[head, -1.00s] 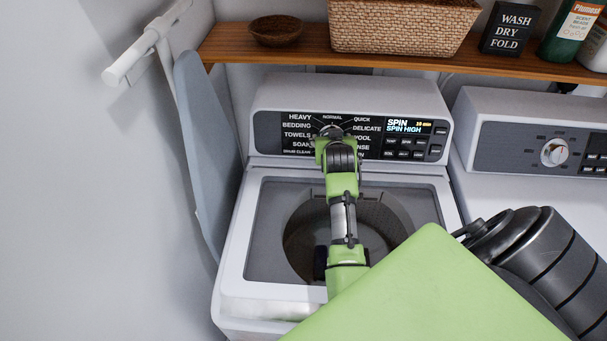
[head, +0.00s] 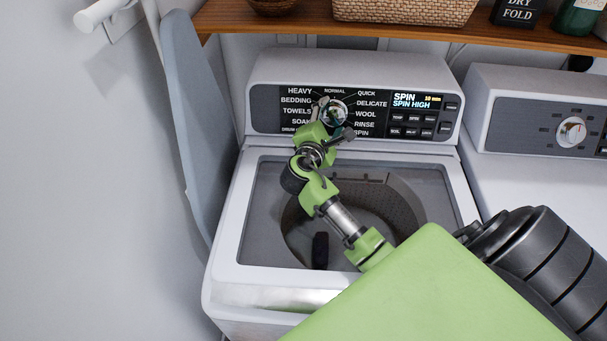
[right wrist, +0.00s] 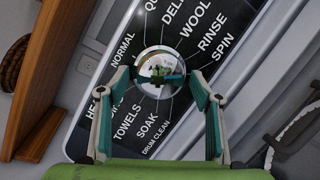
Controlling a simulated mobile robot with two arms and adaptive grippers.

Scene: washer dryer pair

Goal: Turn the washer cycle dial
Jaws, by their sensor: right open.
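The washer (head: 225,270) stands in the middle of the head view. Its round, shiny cycle dial (head: 335,113) sits on the black control panel, ringed by cycle names. The display (head: 417,102) reads SPIN, SPIN HIGH. My right gripper (head: 334,117) is at the dial, and its fingers partly cover it. In the right wrist view the dial (right wrist: 160,66) lies beyond and between the two spread fingers of the right gripper (right wrist: 160,77). I cannot tell whether either finger touches the dial. The dial's pointer position is not clear. My left gripper is not in view.
A dryer (head: 500,160) with its own white dial (head: 571,132) stands to the right. A wooden shelf (head: 300,27) with a woven basket (head: 405,9) hangs above. An ironing board (head: 190,120) leans at the left wall. The washer's top shows a dark drum opening.

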